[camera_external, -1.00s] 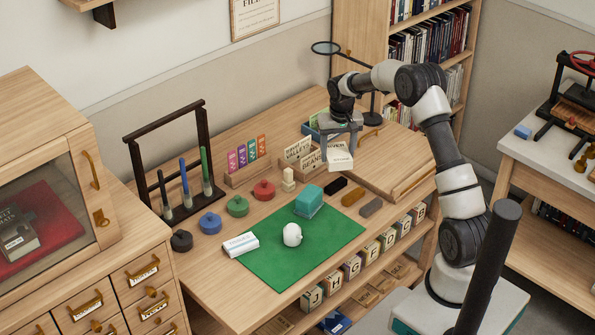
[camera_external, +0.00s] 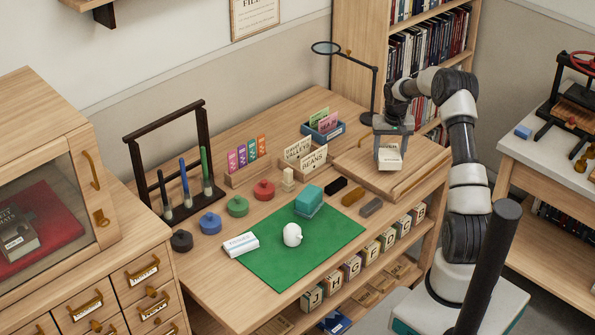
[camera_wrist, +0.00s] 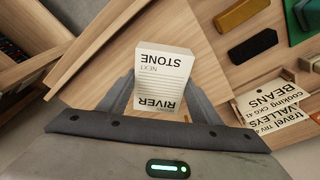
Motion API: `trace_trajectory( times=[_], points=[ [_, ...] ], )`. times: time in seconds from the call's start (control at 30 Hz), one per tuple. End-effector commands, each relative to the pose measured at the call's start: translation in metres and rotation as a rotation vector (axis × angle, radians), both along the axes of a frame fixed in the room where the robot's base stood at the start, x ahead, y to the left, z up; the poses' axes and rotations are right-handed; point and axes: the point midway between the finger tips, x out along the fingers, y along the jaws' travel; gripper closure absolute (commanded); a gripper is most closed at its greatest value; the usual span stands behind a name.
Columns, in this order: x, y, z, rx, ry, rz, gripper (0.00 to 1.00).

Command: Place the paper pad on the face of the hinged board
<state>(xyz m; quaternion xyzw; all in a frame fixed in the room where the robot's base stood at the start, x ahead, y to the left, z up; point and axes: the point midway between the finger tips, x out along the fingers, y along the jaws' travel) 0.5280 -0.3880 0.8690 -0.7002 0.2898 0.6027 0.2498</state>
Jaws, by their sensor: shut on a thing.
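The paper pad (camera_external: 389,158) is a cream block with printed words, and my gripper (camera_external: 391,142) is shut on it. In the wrist view the pad (camera_wrist: 164,72) sits between the two grey fingers (camera_wrist: 164,95), its print reading "STONE" and "RIVER". The hinged board (camera_external: 355,165) is a sloped wooden board at the right end of the desk. In the external view the pad is over the board's face; I cannot tell whether it touches. Pale wood of the board (camera_wrist: 115,70) lies behind the pad in the wrist view.
A blue card tray (camera_external: 323,131) and a magnifier lamp (camera_external: 374,90) stand behind the board. Card holders (camera_external: 305,155) are to its left. Dark and tan blocks (camera_external: 352,196) lie in front, near the green mat (camera_external: 270,262). A bookshelf (camera_external: 355,60) is behind.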

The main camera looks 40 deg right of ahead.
Motion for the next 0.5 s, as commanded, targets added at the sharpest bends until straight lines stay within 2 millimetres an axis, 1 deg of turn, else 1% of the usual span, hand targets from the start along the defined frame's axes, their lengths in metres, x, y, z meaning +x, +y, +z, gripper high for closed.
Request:
trace_trajectory(
  times=[0.23, 0.3, 0.5],
  points=[
    [0.000, 0.000, -0.032, 0.001, -0.001, 0.000, 0.67],
    [0.000, 0.000, -0.035, -0.001, -0.001, 0.000, 0.67],
    [0.000, 0.000, -0.035, -0.001, -0.001, 0.000, 0.67]
  ],
)
